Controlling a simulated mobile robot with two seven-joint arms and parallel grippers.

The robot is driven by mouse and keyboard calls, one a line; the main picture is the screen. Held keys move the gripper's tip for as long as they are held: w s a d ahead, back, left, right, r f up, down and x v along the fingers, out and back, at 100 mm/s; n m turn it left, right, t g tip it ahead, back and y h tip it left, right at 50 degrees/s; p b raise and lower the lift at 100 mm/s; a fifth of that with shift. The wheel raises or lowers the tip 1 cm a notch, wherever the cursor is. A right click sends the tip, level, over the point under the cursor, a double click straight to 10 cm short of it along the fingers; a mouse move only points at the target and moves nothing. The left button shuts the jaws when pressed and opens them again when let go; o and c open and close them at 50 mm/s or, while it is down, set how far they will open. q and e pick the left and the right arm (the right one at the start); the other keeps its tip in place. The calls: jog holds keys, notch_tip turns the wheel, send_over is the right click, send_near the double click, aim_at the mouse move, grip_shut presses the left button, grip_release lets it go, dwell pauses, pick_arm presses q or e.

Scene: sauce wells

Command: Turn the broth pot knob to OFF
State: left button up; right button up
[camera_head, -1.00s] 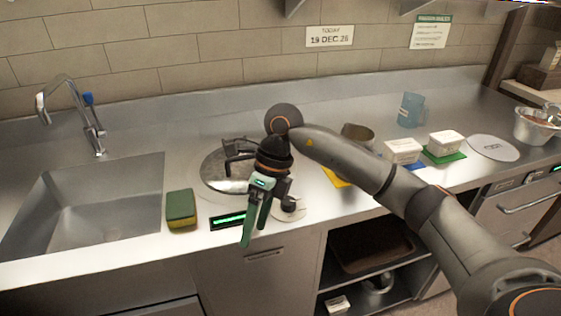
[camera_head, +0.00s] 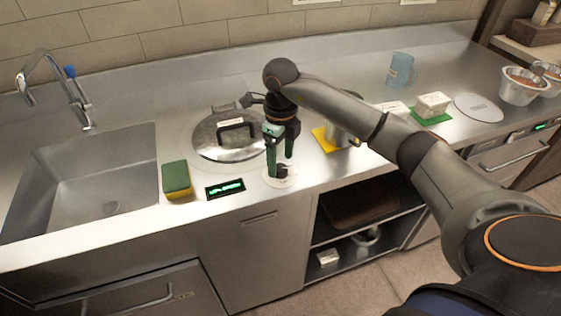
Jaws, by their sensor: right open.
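The broth pot is set in the counter under a round metal lid (camera_head: 207,140) with a dark handle. The knob (camera_head: 281,173) is a small dark piece on a pale round dial plate (camera_head: 272,183) at the counter's front, right of a green-lit display (camera_head: 225,188). My right gripper (camera_head: 279,172) points down with its green fingers apart, over the knob. One finger partly hides the knob, and I cannot tell whether the fingers touch it. The dial's markings are too small to read. My left gripper is not in view.
A green and yellow sponge (camera_head: 176,180) stands left of the display, beside the sink (camera_head: 90,185). A metal container on a yellow mat (camera_head: 324,140) is close right of my gripper. White tubs (camera_head: 433,105) and a blue jug (camera_head: 400,70) stand farther right.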

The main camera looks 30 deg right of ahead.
jog(key=shift+f, duration=1.05)
grip_shut()
